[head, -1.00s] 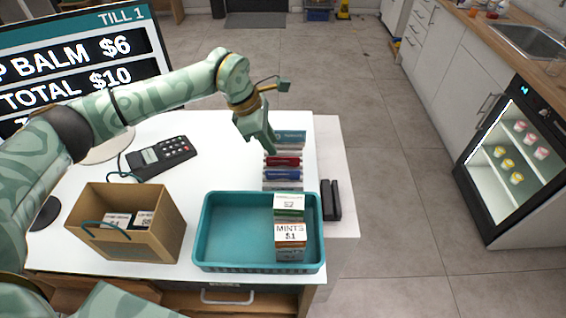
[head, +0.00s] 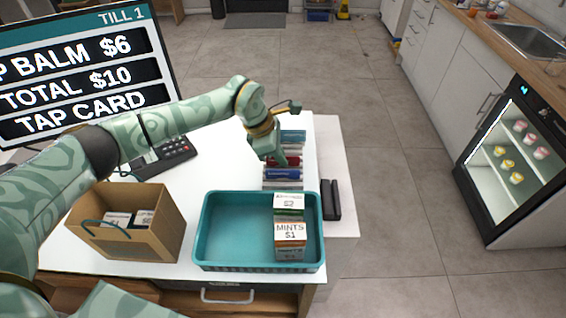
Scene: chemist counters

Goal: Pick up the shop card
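A row of flat coloured cards stands in a pale holder at the counter's right side: a teal one (head: 293,136) at the back, a red one (head: 294,161) in the middle and a blue one (head: 283,174) in front. I cannot tell which is the shop card. My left gripper (head: 279,161) points down over the row, at the red card, and hides part of it. Its fingers are too small and overlapped to show whether they are open or touch a card. My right gripper is not in view.
A teal tray (head: 235,266) with mint boxes (head: 290,234) stands in front of the cards. A cardboard bag (head: 150,245) with boxes is left of it. A card terminal (head: 172,153) and till screen (head: 85,70) stand behind. A dark double bar (head: 331,200) lies right.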

